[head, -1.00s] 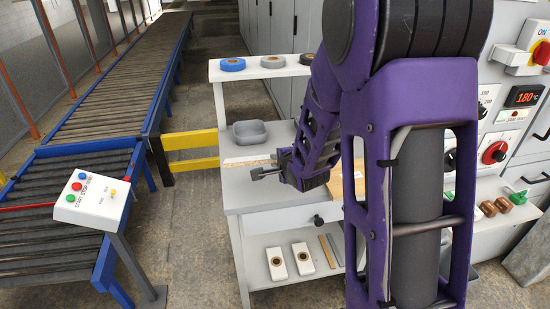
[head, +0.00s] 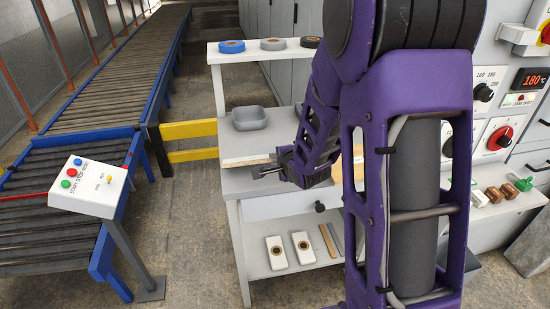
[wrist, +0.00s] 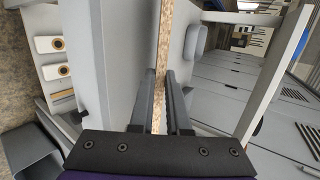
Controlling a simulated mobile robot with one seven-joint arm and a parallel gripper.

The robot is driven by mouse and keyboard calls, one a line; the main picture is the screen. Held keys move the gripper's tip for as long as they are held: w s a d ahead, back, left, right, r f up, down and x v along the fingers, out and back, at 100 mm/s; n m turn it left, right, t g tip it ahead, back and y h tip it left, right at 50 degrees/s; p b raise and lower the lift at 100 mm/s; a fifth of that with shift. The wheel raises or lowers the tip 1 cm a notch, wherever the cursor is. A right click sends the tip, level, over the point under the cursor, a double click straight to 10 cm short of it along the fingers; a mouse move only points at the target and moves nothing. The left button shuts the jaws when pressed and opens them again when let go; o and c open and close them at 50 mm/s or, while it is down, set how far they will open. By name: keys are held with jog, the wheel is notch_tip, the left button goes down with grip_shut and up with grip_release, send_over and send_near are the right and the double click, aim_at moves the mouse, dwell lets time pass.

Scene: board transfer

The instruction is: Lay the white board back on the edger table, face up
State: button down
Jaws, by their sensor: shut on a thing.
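The white board (head: 236,162) shows in the head view as a thin strip over the grey edger table (head: 238,185), its raw chipboard edge towards me. It looks roughly flat; I cannot tell whether it touches the table. My gripper (head: 268,171) is shut on this near edge from the front. In the wrist view, my gripper (wrist: 158,78) has one finger on each side of the speckled edge of the board (wrist: 163,40). My arm hides the board's right part, and its faces are hardly visible.
A grey tray (head: 249,121) stands behind the board on the table. A shelf above holds tape rolls (head: 231,46). Two white blocks with brown rings (head: 276,252) lie on the lower shelf. A control box (head: 92,187) and roller conveyor (head: 100,85) are at left; a control panel (head: 500,105) is at right.

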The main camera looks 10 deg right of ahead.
jog(key=shift+f, duration=0.5)
jog(key=shift+f+b, duration=0.25)
jog(key=shift+b, duration=0.15)
jog(key=c, duration=0.8)
grip_release()
jog(key=shift+o, duration=0.2)
jog(key=shift+r+g+p, duration=0.25)
jog(key=shift+g+p, duration=0.05)
jog(key=shift+p, duration=0.85)
jog(key=shift+p, duration=1)
